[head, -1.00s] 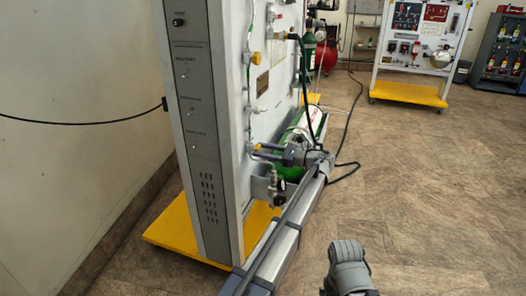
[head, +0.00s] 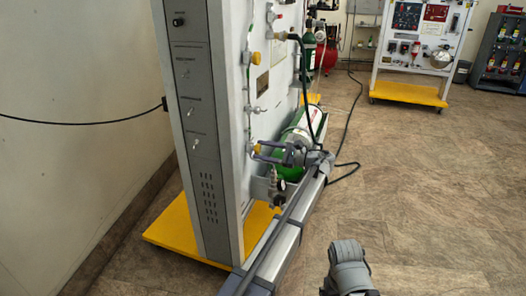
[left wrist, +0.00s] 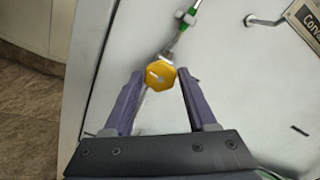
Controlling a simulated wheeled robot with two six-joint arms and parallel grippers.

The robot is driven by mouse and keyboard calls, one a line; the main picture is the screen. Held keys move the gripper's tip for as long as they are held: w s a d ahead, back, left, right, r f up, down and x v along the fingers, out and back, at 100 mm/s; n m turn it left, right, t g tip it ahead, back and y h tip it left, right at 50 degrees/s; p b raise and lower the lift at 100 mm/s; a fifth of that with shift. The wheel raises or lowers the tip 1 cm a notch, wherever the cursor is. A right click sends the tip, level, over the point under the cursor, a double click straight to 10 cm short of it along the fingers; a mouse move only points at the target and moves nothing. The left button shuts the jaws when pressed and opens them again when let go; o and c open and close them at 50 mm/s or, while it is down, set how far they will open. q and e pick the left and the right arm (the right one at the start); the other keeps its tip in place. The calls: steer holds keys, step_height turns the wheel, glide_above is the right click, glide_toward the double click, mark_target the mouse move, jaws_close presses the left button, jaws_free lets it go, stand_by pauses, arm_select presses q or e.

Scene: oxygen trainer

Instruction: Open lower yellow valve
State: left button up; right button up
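The lower yellow valve (head: 256,149) is on the white panel, at the end of my left arm in the head view. In the left wrist view its yellow hexagonal knob (left wrist: 158,76) shows face-on, with a pale mark on it. My left gripper (head: 264,150) is open at the knob. In the left wrist view the fingertips (left wrist: 160,74) stand on either side of the knob, with small gaps visible. Another yellow valve (head: 255,58) sits higher on the panel. My right gripper's fingers do not show; only a grey part of my arm shows at the bottom.
A green and white cylinder (head: 300,140) lies behind my left gripper. The panel stands on a yellow base (head: 180,228). A gauge (head: 281,185) and fittings sit just below the valve. A black hose (head: 348,140) runs over the floor. The floor at right is clear.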

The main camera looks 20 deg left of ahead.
arm_select(q)
steer(key=shift+o, duration=1.3)
steer(key=d, duration=0.7)
steer(key=shift+s+d, duration=0.15)
steer(key=shift+d, duration=0.25)
